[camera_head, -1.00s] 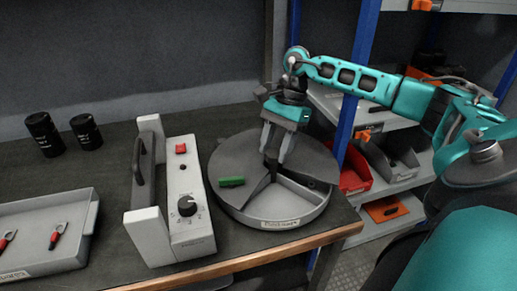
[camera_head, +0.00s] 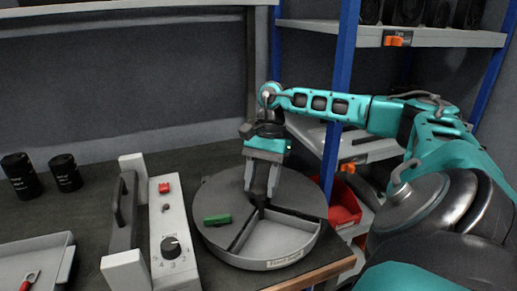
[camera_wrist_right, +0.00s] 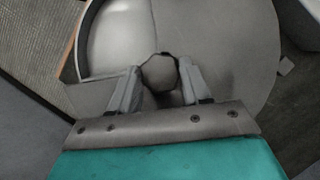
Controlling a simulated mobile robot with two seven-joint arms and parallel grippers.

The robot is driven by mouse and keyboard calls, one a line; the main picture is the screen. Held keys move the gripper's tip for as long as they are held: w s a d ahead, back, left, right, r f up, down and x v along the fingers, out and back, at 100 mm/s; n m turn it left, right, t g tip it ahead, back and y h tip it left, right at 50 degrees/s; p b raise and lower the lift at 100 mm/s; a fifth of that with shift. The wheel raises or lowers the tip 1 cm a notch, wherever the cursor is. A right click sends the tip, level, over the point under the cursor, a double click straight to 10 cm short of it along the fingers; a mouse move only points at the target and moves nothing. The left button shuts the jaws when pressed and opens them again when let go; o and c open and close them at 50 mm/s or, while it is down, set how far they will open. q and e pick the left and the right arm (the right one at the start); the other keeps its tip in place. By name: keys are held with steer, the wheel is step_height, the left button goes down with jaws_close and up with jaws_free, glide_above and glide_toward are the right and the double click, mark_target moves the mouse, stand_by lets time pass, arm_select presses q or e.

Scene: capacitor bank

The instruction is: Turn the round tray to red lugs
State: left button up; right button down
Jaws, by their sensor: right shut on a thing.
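The round grey tray (camera_head: 222,187) stands on the bench, its lid covering most of it. An open wedge at the front shows a bare grey compartment (camera_head: 272,240); its rim label is too small to read. A green block (camera_head: 217,219) sits on the lid's left side. My right gripper (camera_head: 261,193) points down at the tray's middle, shut on the central knob. The right wrist view shows the dark knob (camera_wrist_right: 158,74) between the two fingers. No red lugs show in the open compartment. My left gripper is not in view.
A control box (camera_head: 174,235) with red button and dial stands left of the tray. A grey bin (camera_head: 45,250) with a red-handled lug (camera_head: 30,279) lies further left, near two black cylinders (camera_head: 66,173). A blue shelf post (camera_head: 343,100) and red bin (camera_head: 343,208) are at right.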

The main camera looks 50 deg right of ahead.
steer(key=c, duration=0.5)
jaws_free()
steer(key=p+v, duration=0.3)
steer(key=v, duration=1)
steer(key=shift+s, duration=0.1)
